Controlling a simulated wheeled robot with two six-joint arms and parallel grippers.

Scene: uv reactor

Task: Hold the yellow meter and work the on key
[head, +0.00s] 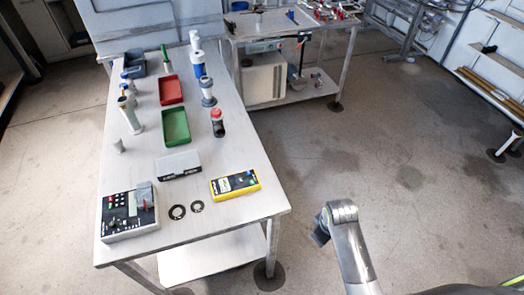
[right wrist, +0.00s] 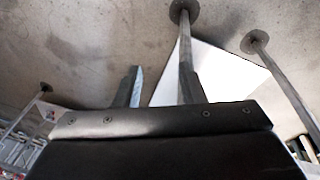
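The yellow meter (head: 236,185) lies flat near the right front edge of the metal table in the head view. It has a dark face with a pale display and a small blue spot towards its right end. Its keys are too small to tell apart, so I cannot pick out the on key. My right gripper (head: 320,228) is beyond the table's right edge, apart from the meter. In the right wrist view its two fingers (right wrist: 161,82) stand apart with nothing between them. My left gripper is in neither view.
The metal table (head: 240,213) also holds a grey control box (head: 117,222), two black rings (head: 178,212), a grey block (head: 178,166), a green tray (head: 177,127), a red tray (head: 171,90) and several bottles. Open floor lies right of the table.

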